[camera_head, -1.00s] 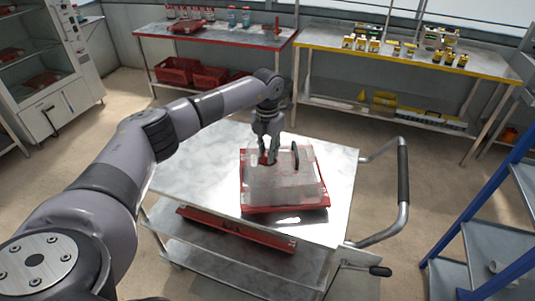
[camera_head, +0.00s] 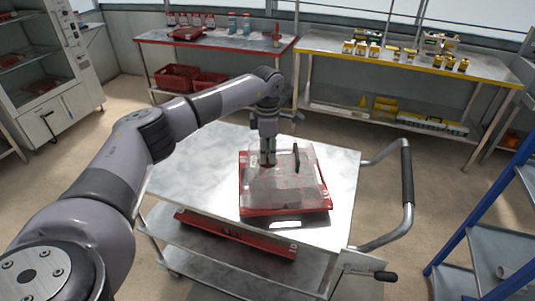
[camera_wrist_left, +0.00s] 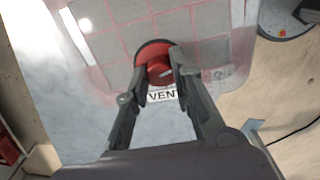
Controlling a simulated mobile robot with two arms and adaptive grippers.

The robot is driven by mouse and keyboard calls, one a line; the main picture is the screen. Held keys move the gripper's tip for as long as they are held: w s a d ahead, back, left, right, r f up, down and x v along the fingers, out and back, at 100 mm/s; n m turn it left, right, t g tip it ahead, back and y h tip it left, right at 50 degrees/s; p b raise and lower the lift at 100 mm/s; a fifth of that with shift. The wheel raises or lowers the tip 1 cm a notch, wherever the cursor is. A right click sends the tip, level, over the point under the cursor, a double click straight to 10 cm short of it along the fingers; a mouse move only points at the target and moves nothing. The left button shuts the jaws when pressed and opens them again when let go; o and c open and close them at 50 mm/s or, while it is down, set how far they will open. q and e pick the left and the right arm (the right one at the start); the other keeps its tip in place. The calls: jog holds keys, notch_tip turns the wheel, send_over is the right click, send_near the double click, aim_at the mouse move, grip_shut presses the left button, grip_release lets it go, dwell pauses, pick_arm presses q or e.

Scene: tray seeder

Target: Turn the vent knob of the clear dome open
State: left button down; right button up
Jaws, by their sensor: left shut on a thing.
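The clear dome (camera_head: 285,190) sits over a red tray (camera_head: 285,211) on the metal cart. A dark handle (camera_head: 296,157) stands up on top of the dome. In the left wrist view the red vent knob (camera_wrist_left: 159,68) shows, with a label reading VENT (camera_wrist_left: 162,96) in front of it. My left gripper (camera_head: 267,162) points down at the far left part of the dome. In the left wrist view its two fingers (camera_wrist_left: 160,72) are shut on the vent knob, one on each side. In the head view the fingers hide the knob. My right gripper is not in view.
The metal cart top (camera_head: 190,180) is bare to the left of the tray. A push handle (camera_head: 407,185) juts out at the cart's right. Another red tray (camera_head: 235,235) lies on the shelf below. A blue rack (camera_head: 480,215) stands at the right.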

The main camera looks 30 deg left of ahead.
aim_at(268, 155)
pick_arm(q)
jog(key=shift+m, duration=1.2)
dwell(0.4)
jog(key=c, duration=1.4)
grip_release()
jog(key=shift+r, duration=0.1)
notch_tip(268, 155, up, 12)
jog(key=shift+o, duration=0.2)
